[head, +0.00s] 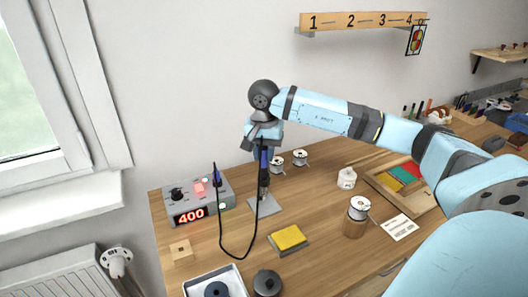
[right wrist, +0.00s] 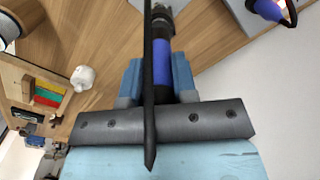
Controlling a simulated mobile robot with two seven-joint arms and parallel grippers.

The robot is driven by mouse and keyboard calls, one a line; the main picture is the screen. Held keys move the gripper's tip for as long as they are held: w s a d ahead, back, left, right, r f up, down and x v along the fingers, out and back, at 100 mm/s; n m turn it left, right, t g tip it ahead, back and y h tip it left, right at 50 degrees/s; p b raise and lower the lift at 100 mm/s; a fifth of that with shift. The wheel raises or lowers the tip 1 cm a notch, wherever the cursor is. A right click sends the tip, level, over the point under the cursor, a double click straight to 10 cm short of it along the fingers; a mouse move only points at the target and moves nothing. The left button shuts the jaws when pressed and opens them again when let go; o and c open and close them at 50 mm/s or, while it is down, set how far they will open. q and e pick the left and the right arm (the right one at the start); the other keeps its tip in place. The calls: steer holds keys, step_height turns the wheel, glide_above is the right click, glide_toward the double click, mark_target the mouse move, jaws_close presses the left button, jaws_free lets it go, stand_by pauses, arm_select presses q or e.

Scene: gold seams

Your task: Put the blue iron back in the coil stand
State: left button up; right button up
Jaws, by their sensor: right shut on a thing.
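The blue iron (head: 264,160) hangs upright, its blue grip showing below my right gripper (head: 263,150). In the right wrist view its blue handle (right wrist: 162,66) is between the two fingers, which are shut on it. The coil stand, with its grey base plate (head: 266,206), is on the table directly below the iron. The dark coil is in line with the iron's lower end. I cannot tell how far the tip is inside the coil. The black cable (right wrist: 149,110) crosses in front of the handle in the wrist view. My left gripper is not in view.
The cable loops down over the table to a blue-collared piece (head: 217,178) at the station (head: 190,208) reading 400. A yellow sponge (head: 288,238) lies in front of the stand. A white jar (head: 346,178) is further right.

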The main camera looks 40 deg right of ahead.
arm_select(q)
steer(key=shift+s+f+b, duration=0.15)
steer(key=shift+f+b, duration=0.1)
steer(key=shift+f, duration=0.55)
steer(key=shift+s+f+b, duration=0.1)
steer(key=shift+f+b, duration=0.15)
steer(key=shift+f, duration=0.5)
arm_select(e)
steer(key=shift+f, duration=0.9)
steer(key=o, duration=1.5)
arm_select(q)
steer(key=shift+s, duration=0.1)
arm_select(e)
steer(key=shift+r+p, duration=0.8)
steer(key=shift+r, duration=0.6)
steer(key=shift+r+p, duration=1.35)
steer(key=shift+r, duration=0.95)
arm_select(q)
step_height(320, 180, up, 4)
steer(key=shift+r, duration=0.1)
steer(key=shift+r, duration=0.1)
